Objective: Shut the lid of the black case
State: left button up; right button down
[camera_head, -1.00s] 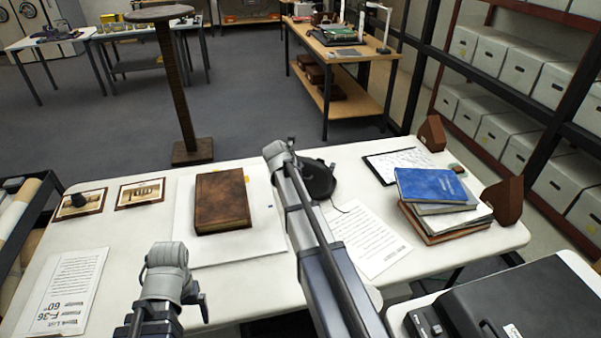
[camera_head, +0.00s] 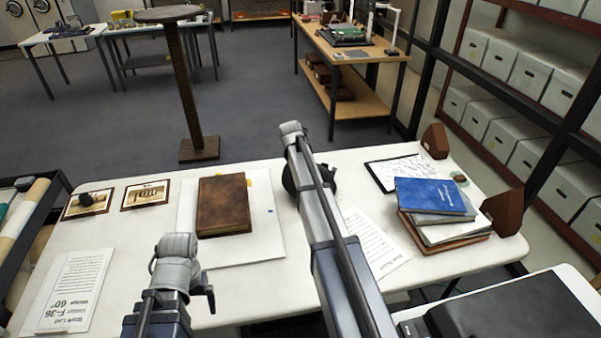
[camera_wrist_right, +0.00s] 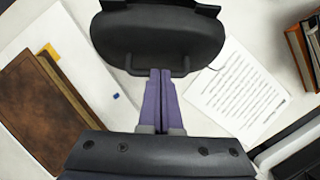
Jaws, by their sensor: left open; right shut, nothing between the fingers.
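The black case (camera_head: 510,315) is at the bottom right of the head view, on a white surface, cut off by the picture edge. Its broad dark top shows; I cannot tell how far its lid is open. My left gripper (camera_head: 205,291) is low in the head view, open, in front of the brown book and far to the left of the case. My right arm reaches over the table, and its gripper is hidden there. In the right wrist view my right gripper (camera_wrist_right: 161,74) is shut and empty, its tips close to a black rounded object (camera_wrist_right: 158,38).
The white table (camera_head: 255,290) holds a brown book (camera_head: 222,205), a pile with a blue book (camera_head: 432,196), papers and brown wedges. The black rounded object stands beside my right arm. A gap of floor separates the table from the case's surface. Shelves with boxes stand right.

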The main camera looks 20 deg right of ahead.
jog(key=shift+y, duration=0.3)
jog(key=w+d, duration=0.2)
jog(key=d, duration=0.1)
jog(key=w+d, duration=0.1)
jog(key=w, duration=0.1)
jog(key=shift+d+f, duration=0.35)
jog(key=w+d+f+b, duration=0.4)
jog(key=d+b, duration=0.1)
jog(key=shift+w+d+f, duration=0.25)
jog(key=shift+w+d, duration=0.1)
jog(key=shift+w, duration=0.05)
jog(key=p+v, duration=0.7)
jog(key=shift+r, duration=0.4)
jog(key=shift+a, duration=0.1)
